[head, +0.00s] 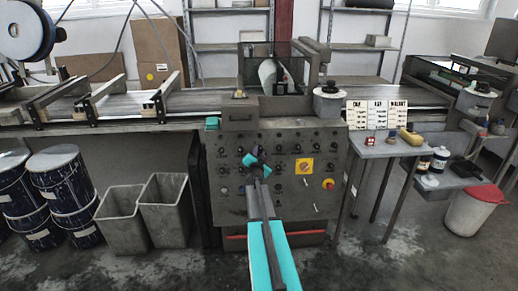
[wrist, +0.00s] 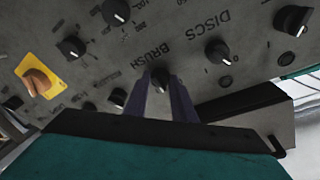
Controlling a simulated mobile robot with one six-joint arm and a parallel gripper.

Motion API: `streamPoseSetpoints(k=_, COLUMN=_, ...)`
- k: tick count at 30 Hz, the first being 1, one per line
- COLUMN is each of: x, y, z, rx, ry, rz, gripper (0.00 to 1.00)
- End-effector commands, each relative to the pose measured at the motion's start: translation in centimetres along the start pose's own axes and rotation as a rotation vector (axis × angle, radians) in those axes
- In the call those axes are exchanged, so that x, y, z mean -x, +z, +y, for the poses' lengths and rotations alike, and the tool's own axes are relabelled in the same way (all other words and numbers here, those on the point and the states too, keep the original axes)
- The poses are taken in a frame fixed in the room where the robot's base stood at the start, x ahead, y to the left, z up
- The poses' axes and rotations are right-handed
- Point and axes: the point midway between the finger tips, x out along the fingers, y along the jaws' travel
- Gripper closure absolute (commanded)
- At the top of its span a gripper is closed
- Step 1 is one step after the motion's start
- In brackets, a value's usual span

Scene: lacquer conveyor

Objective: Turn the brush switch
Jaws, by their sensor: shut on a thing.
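The brush switch (wrist: 160,77) is a dark round knob on the grey control panel (head: 225,190), beside the printed word BRUSH in the wrist view. My gripper (wrist: 164,94) is shut on this knob, one finger on each side of it. In the head view my teal and dark arm reaches up to the panel, and my gripper (head: 257,162) is against the panel's middle. The arm hides the brush switch there. The knob's exact setting is hard to read.
Other knobs lie close by, including the DISCS knob (wrist: 218,52). A yellow plate with an orange-brown knob (wrist: 37,82) and a red button (head: 328,184) are on the panel. Grey bins (head: 165,208) stand left, a side table (head: 385,146) right.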

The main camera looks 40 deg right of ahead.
Motion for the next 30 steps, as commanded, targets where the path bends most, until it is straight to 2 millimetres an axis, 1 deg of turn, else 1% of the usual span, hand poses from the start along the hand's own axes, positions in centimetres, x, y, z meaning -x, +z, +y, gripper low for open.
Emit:
streamPoseSetpoints(k=1, x=-0.17, y=-0.53, z=-0.65, rx=-0.024, ry=0.002, rz=0.000, gripper=0.99)
streamPoseSetpoints(k=18, x=-0.20, y=-0.62, z=-0.84, rx=-0.368, ry=0.068, rz=-0.020, gripper=0.99)
streamPoseSetpoints(k=24, x=-0.21, y=-0.60, z=-0.84, rx=-0.463, ry=0.085, rz=-0.026, gripper=0.99)
streamPoseSetpoints(k=30, x=-0.21, y=-0.53, z=-0.81, rx=-0.513, ry=0.094, rz=-0.029, gripper=0.99)
